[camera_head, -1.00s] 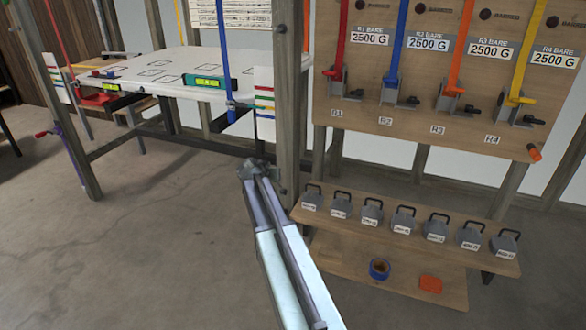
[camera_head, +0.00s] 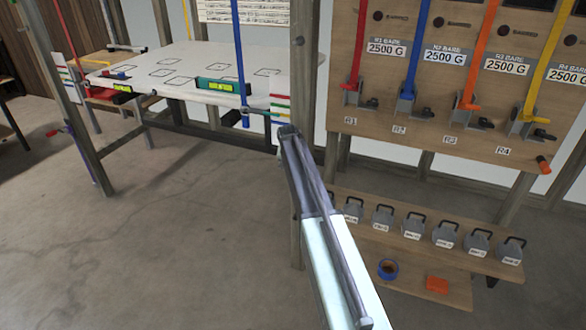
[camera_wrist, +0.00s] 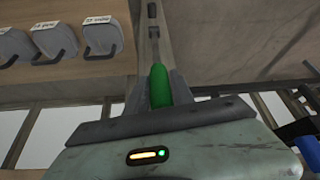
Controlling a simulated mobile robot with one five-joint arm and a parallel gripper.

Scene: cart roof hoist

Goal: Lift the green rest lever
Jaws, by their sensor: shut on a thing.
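In the wrist view, a green lever handle (camera_wrist: 159,92) stands upright between the fingers of my gripper (camera_wrist: 160,72). The fingers are shut on it from both sides. In the head view my gripper (camera_head: 288,131) is at the wooden post left of the peg panel, below the level of the white table. The green lever cannot be made out there, hidden by my gripper and arm.
A wooden panel (camera_head: 430,135) with red, blue, orange and yellow straps stands to the right. Below it, a shelf (camera_head: 355,222) holds several grey weights. The floor at left is clear.

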